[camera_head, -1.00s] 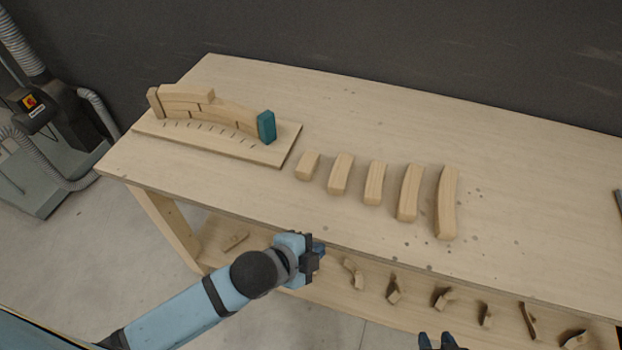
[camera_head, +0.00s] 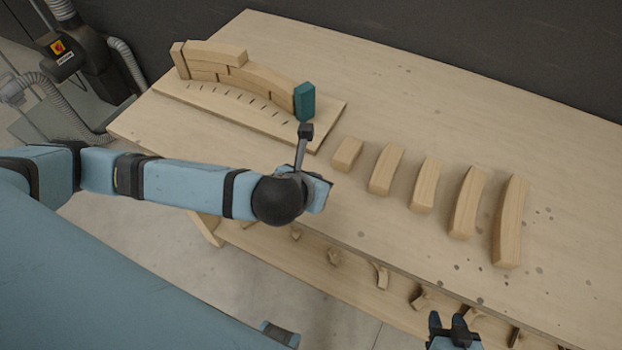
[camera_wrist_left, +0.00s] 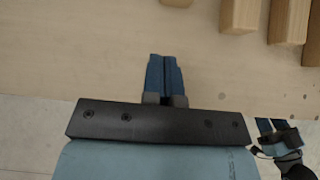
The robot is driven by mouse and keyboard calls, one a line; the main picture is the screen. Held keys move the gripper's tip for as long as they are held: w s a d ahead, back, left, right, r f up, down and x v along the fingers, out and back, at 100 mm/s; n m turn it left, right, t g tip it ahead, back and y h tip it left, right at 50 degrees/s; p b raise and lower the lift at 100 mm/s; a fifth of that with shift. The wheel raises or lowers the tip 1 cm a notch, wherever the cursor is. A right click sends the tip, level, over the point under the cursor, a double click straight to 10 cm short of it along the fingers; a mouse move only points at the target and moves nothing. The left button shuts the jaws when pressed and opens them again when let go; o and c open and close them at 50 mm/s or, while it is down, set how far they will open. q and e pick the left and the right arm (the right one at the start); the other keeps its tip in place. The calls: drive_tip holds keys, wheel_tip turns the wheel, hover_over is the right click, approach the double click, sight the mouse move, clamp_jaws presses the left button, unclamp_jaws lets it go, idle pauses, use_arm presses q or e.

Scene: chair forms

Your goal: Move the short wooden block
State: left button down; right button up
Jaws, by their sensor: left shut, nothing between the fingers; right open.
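My left gripper (camera_wrist_left: 165,75) is shut and empty over the bench's front edge in the left wrist view. In the head view its fingers are mostly hidden by its own wrist, which is in front of the short block and apart from it. My right gripper (camera_head: 455,328) is open and empty at the bottom of the head view, low in front of the bench. It also shows at the lower right of the left wrist view (camera_wrist_left: 279,133).
A board (camera_head: 220,108) at the bench's back left bears a curved wall of joined blocks (camera_head: 240,75) with a teal block (camera_head: 304,101) at its right end. Longer blocks, such as the rightmost (camera_head: 510,222), fill the row. A lower shelf (camera_head: 350,285) holds scraps. The bench's back right is clear.

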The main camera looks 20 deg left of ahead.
sight(333, 163)
use_arm(q)
drive_tip(key=x, duration=0.6)
drive_tip(key=shift+w+r, duration=0.2)
drive_tip(key=shift+w, duration=1.65)
